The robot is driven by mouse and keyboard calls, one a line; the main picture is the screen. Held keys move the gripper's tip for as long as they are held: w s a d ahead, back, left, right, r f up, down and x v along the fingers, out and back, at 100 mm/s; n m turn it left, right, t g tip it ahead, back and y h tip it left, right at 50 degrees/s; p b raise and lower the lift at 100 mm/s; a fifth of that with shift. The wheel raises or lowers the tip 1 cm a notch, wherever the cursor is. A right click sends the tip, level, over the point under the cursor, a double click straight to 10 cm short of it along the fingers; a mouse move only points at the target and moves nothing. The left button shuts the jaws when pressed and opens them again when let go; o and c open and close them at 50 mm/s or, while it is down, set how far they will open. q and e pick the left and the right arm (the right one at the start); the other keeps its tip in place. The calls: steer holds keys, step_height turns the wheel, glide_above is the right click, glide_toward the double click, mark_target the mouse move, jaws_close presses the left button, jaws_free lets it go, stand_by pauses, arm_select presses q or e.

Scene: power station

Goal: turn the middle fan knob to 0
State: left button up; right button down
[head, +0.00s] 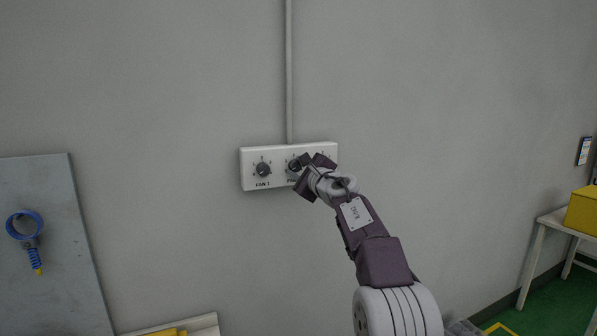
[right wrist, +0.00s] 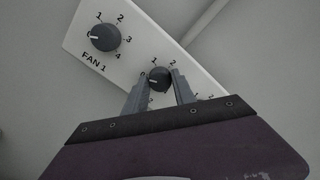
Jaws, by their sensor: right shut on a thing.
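A white control panel (head: 248,180) on the wall carries a row of dark round knobs. The middle fan knob (head: 293,165) is partly covered by my right gripper (head: 301,174) in the head view. In the right wrist view the middle knob (right wrist: 158,76) sits between the two grey fingers of my right gripper (right wrist: 160,84), which is shut on it. Its white mark points left, close to the 0 numeral. The numerals 1 and 2 show above it; its lower numerals are mostly hidden by the fingers. My left gripper is not in view.
The FAN 1 knob (head: 263,169) is left of the middle one. The panel's right part is mostly hidden by my gripper. A conduit (head: 289,70) rises above it. A grey board (head: 45,250) with a blue coiled item (head: 24,225) is left; a table (head: 550,221) with a yellow box is right.

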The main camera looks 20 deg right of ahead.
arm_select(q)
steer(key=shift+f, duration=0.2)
arm_select(e)
steer(key=shift+f+n, duration=0.15)
steer(key=shift+n, duration=0.45)
steer(key=c, duration=1)
jaws_free()
steer(key=shift+c, duration=0.2)
